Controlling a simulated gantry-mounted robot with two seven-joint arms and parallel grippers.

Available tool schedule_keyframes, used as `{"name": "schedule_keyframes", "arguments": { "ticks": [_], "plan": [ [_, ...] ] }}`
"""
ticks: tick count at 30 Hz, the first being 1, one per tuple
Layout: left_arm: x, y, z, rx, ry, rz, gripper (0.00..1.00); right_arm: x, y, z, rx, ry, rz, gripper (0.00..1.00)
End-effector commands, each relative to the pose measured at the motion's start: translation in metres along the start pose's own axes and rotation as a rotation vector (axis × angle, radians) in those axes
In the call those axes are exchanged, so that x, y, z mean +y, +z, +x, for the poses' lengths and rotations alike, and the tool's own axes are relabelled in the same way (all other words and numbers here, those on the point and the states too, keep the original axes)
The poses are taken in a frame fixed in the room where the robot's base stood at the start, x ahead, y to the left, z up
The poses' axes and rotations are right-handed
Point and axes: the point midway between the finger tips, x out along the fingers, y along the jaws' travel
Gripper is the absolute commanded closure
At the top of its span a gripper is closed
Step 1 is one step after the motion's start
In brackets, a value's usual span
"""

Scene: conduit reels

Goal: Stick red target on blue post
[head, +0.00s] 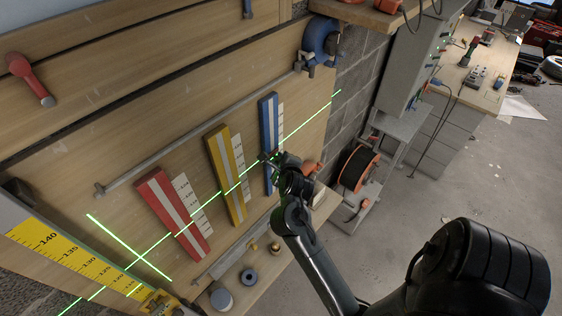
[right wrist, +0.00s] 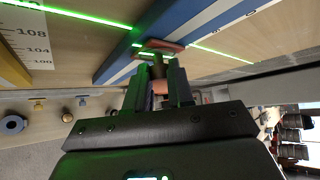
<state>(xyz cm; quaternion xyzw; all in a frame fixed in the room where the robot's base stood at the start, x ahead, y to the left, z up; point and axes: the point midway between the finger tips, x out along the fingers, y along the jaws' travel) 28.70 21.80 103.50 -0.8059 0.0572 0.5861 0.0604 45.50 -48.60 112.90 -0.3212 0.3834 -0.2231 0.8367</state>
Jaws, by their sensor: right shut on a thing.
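The blue post (head: 275,112) stands on the wooden wall panel, with a pale stripe down its middle; it also crosses the top of the right wrist view (right wrist: 185,17). My right gripper (head: 277,160) is at the lower half of the post. In the right wrist view the gripper (right wrist: 158,72) is shut on the dark stem of the red target (right wrist: 168,45). The target's flat reddish face lies up against the post's front or very close to it; I cannot tell whether it touches. A green laser line passes there. My left gripper is out of view.
A yellow post (head: 216,150) and a red post (head: 158,204) stand to the left, with white scales beside them. A shelf with rolls (head: 249,276) lies below. A cable reel (head: 357,168) stands right of the panel.

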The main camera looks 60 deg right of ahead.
Motion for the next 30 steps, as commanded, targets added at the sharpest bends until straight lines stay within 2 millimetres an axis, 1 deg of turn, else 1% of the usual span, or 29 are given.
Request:
{"name": "schedule_keyframes", "arguments": {
  "ticks": [4,5,10,11,16,17,21,22,30],
  "plan": [
    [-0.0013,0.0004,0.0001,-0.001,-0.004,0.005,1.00,-0.0001,-0.0003,-0.0001,0.000,0.000,0.000,1.00],
    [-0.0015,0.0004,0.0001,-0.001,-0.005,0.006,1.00,-0.0002,-0.0003,-0.0001,0.000,0.000,0.001,0.76],
    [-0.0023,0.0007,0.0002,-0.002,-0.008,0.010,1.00,-0.0001,-0.0003,-0.0001,0.000,0.000,0.001,0.50],
    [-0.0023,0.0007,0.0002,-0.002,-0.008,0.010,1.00,-0.0002,-0.0003,-0.0001,0.000,0.000,0.000,0.48],
    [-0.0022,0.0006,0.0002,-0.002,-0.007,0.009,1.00,-0.0001,-0.0002,-0.0001,0.000,0.000,0.000,0.48],
    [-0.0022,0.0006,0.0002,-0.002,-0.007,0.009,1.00,0.0000,-0.0003,-0.0001,0.000,0.000,0.000,0.46],
    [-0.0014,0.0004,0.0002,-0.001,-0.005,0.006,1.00,0.0000,-0.0002,-0.0001,0.000,0.000,0.000,0.25],
    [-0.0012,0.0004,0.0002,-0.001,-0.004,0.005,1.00,0.0000,-0.0002,-0.0001,0.000,0.000,0.000,0.22],
    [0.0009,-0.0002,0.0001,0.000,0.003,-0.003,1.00,0.0000,-0.0004,-0.0002,0.000,0.000,0.000,0.22]
  ]
}}
